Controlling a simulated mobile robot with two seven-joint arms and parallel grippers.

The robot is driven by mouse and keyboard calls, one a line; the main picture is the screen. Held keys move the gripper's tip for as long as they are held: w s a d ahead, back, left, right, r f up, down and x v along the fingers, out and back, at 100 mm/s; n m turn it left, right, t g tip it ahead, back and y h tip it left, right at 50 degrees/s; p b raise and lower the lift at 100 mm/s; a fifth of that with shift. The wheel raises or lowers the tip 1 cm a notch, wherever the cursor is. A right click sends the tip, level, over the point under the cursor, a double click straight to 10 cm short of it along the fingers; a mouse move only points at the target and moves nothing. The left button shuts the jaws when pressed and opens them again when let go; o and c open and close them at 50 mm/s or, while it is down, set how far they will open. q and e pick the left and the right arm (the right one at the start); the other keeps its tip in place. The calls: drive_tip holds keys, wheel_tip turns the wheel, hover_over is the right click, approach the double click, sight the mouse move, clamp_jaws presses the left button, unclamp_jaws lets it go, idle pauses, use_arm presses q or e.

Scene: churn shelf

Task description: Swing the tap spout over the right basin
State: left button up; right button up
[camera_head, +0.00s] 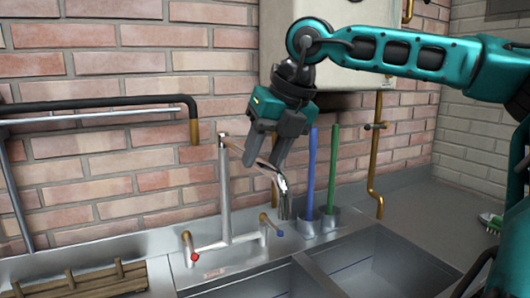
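The tap (225,190) stands at the back of the sink, with a red-marked handle at left and a blue-marked one at right. Its thin spout (262,166) runs from the top of the riser to the right, and its downturned end (284,208) hangs near the back rim, left of the blue stick. The right basin (385,272) lies to the right of the divider, the left basin (262,284) below the tap. My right gripper (265,160) points down at the spout with its fingers apart, one on either side; contact is unclear. My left gripper is out of view.
A blue stick (311,170) and a green stick (332,170) stand in holders close right of the spout end. A copper pipe (375,160) runs down the wall. A wooden rack (85,282) lies at left, a brush (491,220) at far right. A wall box (325,52) hangs above.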

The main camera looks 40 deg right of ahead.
clamp_jaws()
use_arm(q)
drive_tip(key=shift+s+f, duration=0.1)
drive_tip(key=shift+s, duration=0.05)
use_arm(e)
drive_tip(key=shift+d, duration=0.1)
